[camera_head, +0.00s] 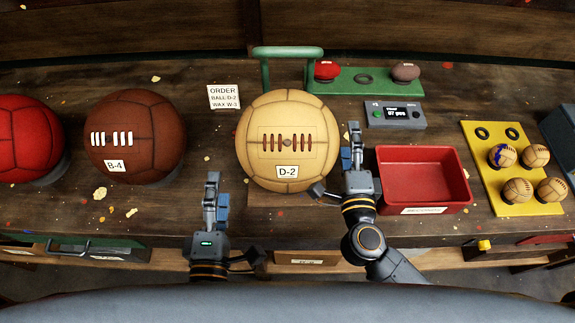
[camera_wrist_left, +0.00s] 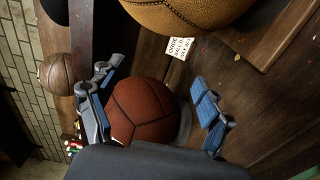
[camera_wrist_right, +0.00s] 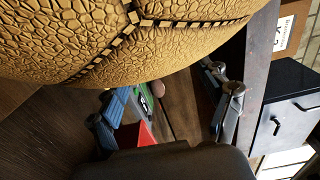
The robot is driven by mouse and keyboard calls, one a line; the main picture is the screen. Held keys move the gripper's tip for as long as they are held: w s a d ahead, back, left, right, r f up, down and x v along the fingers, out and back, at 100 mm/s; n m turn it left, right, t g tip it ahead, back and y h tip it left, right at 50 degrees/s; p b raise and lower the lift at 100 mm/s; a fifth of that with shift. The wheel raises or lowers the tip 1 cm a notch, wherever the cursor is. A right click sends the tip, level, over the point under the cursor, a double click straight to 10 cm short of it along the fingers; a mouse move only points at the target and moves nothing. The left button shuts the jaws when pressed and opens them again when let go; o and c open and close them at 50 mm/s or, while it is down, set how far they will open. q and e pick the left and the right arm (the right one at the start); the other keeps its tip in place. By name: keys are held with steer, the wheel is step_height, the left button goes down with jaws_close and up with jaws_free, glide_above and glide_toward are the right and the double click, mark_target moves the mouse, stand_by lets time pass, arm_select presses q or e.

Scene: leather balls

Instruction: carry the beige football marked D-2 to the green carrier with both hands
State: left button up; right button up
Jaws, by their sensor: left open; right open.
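The beige football marked D-2 (camera_head: 287,118) sits mid-bench with its lacing and label facing me. It also shows large in the right wrist view (camera_wrist_right: 110,40) and at the top of the left wrist view (camera_wrist_left: 190,12). The green carrier's upright handle (camera_head: 287,52) rises just behind the ball; the rest of the carrier is hidden. My left gripper (camera_head: 215,200) is open and empty, left of and nearer than the ball, apart from it. My right gripper (camera_head: 352,155) is open and empty close beside the ball's right side; I cannot tell whether it touches.
A brown ball marked B-4 (camera_head: 137,137) and a red ball (camera_head: 28,137) stand left. An order card (camera_head: 223,97) lies behind. A red tray (camera_head: 422,178) stands right of my right gripper, with a grey display box (camera_head: 395,115) and a yellow board (camera_head: 510,165) of small balls beyond.

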steer(key=s, duration=1.2)
